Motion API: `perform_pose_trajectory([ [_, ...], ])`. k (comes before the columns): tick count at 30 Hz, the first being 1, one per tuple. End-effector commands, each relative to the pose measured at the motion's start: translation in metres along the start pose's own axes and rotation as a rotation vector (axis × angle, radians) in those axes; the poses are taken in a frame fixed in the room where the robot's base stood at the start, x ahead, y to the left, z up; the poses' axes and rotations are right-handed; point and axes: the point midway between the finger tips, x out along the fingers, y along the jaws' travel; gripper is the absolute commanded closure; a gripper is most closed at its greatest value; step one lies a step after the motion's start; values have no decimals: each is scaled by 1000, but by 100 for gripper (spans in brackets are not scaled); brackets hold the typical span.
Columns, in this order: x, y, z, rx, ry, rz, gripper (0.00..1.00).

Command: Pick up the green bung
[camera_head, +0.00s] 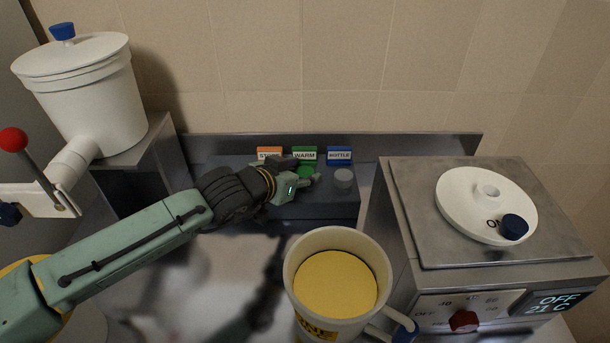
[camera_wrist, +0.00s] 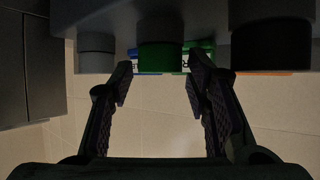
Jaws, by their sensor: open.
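The green bung (camera_head: 306,171) stands on a grey shelf below the green WARM label, partly hidden by my gripper in the head view. In the wrist view, which is upside down, the green bung (camera_wrist: 160,57) shows centred between the fingertips. My gripper (camera_head: 300,173) is open and reaches in from the left. In the wrist view the two fingers (camera_wrist: 161,78) stand apart on either side of the bung, with gaps visible. I cannot tell whether either finger touches it.
A grey bung (camera_head: 343,178) stands just right of the green one; a black one (camera_wrist: 272,45) is on its other side. Labels stand behind. A large mug (camera_head: 338,240) with yellow contents is in front. A heater box (camera_head: 400,220) is at right, a white bucket (camera_head: 85,95) at left.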

Motion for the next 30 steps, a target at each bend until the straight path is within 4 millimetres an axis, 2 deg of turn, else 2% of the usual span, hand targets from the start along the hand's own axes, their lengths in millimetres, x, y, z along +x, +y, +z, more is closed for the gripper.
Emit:
perform_pose_trajectory([
  [3,0,0,0,0,0,0,57],
  [16,0,0,0,0,0,0,85],
  [25,-2,0,-2,0,0,0,85],
  [30,-9,-1,-15,3,0,-2,85],
])
